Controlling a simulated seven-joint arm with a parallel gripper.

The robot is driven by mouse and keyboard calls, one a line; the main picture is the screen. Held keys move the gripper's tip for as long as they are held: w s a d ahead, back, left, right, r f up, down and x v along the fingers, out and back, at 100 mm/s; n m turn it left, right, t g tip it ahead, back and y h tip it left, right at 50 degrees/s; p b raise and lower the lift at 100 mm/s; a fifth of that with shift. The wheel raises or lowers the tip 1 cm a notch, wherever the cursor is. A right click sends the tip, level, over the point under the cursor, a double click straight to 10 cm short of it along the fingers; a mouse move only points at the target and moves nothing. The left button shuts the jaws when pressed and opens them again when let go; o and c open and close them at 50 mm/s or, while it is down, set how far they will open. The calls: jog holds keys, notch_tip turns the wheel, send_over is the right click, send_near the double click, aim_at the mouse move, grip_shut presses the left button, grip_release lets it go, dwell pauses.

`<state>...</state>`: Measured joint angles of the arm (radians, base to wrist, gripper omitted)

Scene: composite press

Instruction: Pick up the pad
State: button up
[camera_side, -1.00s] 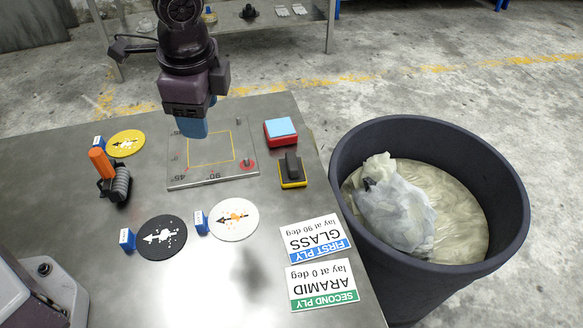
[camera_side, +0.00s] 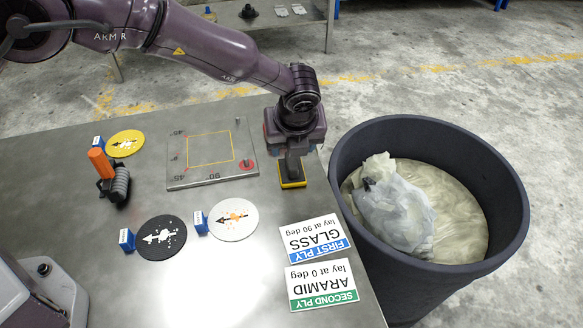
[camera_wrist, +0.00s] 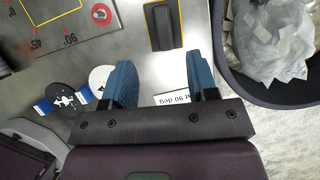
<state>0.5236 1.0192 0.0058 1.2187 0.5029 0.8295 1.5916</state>
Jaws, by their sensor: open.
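The black pad with a yellow edge (camera_side: 292,183) lies at the right side of the metal table, right of the grey plate. Its upright dark handle is partly behind my gripper in the side view. In the wrist view the pad (camera_wrist: 164,40) shows beyond the fingertips, between their lines. My gripper (camera_wrist: 161,72) is open, with its two blue fingers apart and nothing between them. In the side view my gripper (camera_side: 294,146) is over the pad's far end; whether it touches cannot be told.
The grey plate (camera_side: 180,178) with a yellow outline lies left of the pad. White, black and yellow discs, an orange-handled roller (camera_side: 112,178) and two ply cards (camera_side: 315,240) lie around. A dark bin (camera_side: 350,130) stands close right of the table.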

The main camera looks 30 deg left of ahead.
aim_at(292, 160)
jog(key=x, duration=0.9)
jog(key=shift+w+d, duration=0.1)
jog(key=shift+d, duration=0.15)
jog(key=shift+r, duration=0.1)
grip_shut()
